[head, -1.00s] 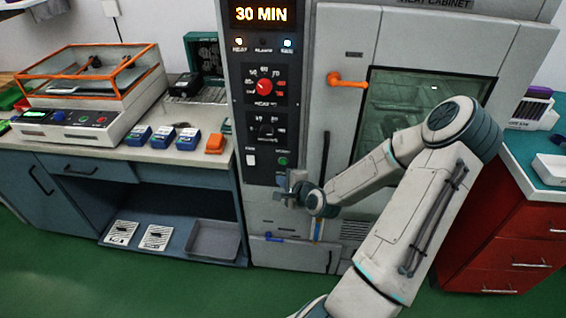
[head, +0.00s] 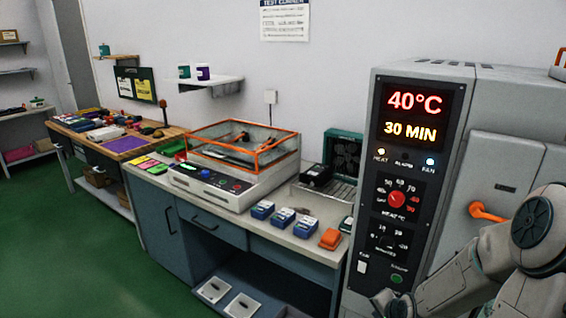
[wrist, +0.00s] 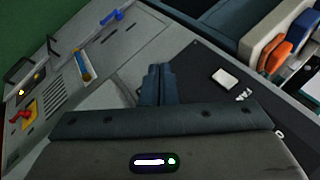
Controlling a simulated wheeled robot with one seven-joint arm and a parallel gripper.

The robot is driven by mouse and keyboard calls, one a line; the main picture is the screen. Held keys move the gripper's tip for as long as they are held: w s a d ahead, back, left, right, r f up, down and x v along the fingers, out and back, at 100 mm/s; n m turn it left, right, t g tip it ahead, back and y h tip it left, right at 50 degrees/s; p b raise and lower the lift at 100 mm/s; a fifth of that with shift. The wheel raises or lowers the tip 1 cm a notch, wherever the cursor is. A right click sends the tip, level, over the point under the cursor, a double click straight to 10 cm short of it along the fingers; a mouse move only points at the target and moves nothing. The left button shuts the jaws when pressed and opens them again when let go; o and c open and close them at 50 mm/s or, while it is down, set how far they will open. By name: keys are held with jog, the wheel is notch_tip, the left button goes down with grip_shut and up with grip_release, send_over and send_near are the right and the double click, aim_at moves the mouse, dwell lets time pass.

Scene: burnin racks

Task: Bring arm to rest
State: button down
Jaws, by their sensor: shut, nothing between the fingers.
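My gripper shows in the wrist view (wrist: 157,84), its two dark fingers together with nothing between them. It points at the grey front of the heat cabinet, and I cannot tell the exact gap. In the head view my arm stands in front of the heat cabinet (head: 480,100) at the right edge, bent, with its end low by the control panel. The panel display (head: 412,115) reads 40°C and 30 MIN. The orange door handle (head: 487,212) is beside my arm. Most of the cabinet door is out of frame or behind my arm.
A bench left of the cabinet holds a tester with an orange-framed clear cover (head: 243,145), several blue modules (head: 283,217) and an orange one (head: 330,238). A wooden workbench (head: 125,146) stands farther left. The green floor (head: 90,250) at left is clear.

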jog(key=s+a+r+n+g, duration=0.1)
jog(key=s+a+r+n, duration=0.2)
jog(key=s+r, duration=0.3)
jog(key=s+a+r+n+g, duration=0.1)
jog(key=s+a+r+n, duration=0.3)
jog(key=s+r, duration=0.2)
jog(key=s+a+r+n+g+h+p, duration=0.1)
jog(key=s+a+r+n+g, duration=0.1)
jog(key=s+r, duration=0.4)
notch_tip(320, 180, up, 3)
jog(key=shift+s+a+f+n, duration=0.1)
jog(key=shift+s+a+n, duration=0.1)
jog(key=shift+a+n, duration=0.85)
jog(key=shift+d, duration=0.2)
